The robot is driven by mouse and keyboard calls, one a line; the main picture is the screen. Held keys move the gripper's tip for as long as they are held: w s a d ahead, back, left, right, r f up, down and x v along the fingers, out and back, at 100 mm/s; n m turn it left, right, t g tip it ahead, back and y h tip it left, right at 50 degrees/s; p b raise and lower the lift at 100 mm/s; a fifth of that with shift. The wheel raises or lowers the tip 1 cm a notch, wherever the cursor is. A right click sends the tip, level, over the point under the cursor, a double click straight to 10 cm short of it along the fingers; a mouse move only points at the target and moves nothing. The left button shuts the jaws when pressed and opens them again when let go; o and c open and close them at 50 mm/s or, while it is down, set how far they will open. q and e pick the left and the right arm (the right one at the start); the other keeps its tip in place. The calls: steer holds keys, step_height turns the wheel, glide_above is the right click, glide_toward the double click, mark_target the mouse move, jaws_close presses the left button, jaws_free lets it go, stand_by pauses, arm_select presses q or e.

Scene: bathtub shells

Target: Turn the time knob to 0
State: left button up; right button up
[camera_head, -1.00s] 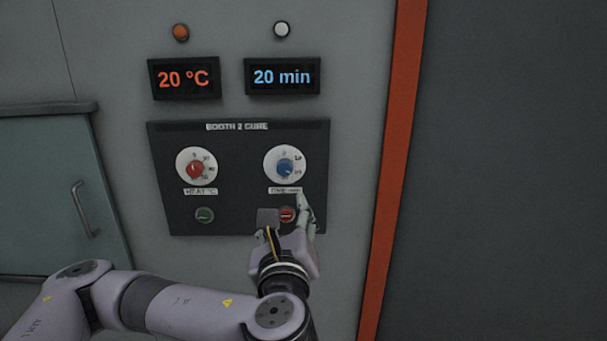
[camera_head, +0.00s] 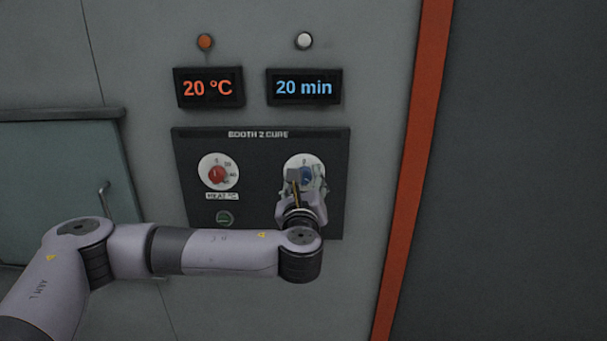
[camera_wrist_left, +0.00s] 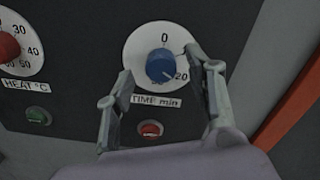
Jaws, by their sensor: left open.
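The blue time knob (camera_head: 306,175) sits on a white round dial on the dark control panel (camera_head: 262,214). In the left wrist view the blue knob (camera_wrist_left: 160,65) shows whole, with 0 at the top of its dial and 20 at the lower right. The blue display (camera_head: 304,87) reads 20 min. My left gripper (camera_head: 306,180) is in front of the time dial and partly covers it. In the left wrist view its two fingers (camera_wrist_left: 160,72) are spread apart, one on each side of the knob's dial. I cannot tell whether they touch anything. The right gripper is not in view.
A red heat knob (camera_head: 217,175) is left of the time dial, under a display (camera_head: 209,87) reading 20 °C. A green button (camera_head: 225,218) is below it. A red button (camera_wrist_left: 150,128) is below the TIME label. An orange post (camera_head: 416,170) stands to the right.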

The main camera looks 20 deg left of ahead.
arm_select(q)
steer(key=shift+x, duration=1)
steer(key=c, duration=1.2)
steer(key=shift+o, duration=0.2)
steer(key=shift+f, duration=0.1)
